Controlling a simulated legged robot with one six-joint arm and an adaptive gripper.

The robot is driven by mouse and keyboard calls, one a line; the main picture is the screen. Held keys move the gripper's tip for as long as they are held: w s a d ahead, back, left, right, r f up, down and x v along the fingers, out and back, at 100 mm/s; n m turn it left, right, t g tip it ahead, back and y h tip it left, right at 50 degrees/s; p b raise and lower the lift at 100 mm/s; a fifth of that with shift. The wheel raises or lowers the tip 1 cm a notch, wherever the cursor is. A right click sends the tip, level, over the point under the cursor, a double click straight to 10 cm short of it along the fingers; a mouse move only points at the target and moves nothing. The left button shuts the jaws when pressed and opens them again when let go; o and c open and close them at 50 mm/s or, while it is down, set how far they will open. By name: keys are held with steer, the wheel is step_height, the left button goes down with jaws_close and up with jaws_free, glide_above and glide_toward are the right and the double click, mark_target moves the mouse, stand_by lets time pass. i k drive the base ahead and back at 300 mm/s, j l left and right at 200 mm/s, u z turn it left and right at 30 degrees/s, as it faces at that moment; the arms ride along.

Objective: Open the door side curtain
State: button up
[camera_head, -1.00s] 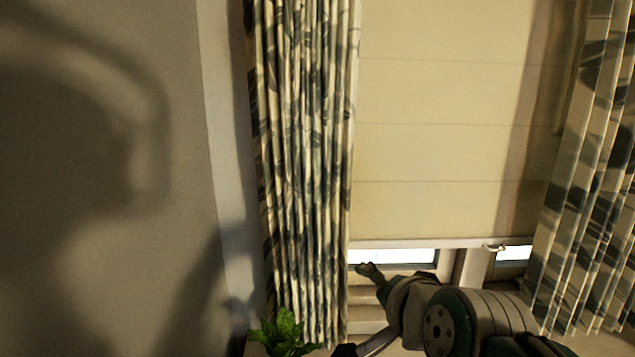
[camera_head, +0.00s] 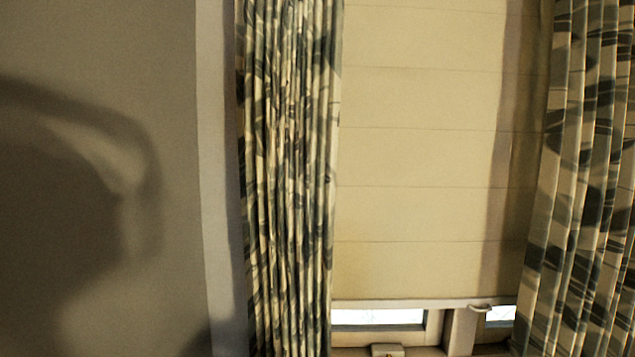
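A patterned curtain (camera_head: 287,180) hangs left of the window, gathered into tight vertical folds beside the wall edge. A second curtain (camera_head: 585,180) with the same leaf-like pattern hangs at the right edge, in wider folds and partly cut off by the frame. Between them the window is uncovered by curtain. I cannot tell which curtain is the door side one. My gripper is not in view.
A cream blind (camera_head: 430,150) covers most of the window, with a small handle (camera_head: 480,306) on its bottom bar. Bright glass (camera_head: 378,317) shows below it. A plain wall (camera_head: 100,250) with a dark shadow fills the left.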

mark_target(550, 221)
steer(key=k+l+u, duration=0.15)
steer(key=l+u, duration=0.15)
steer(key=k+l+u, duration=0.25)
steer(key=l, duration=0.2)
steer(key=k+l+u, duration=0.3)
steer(key=i+l+z, duration=0.1)
steer(key=z, duration=0.95)
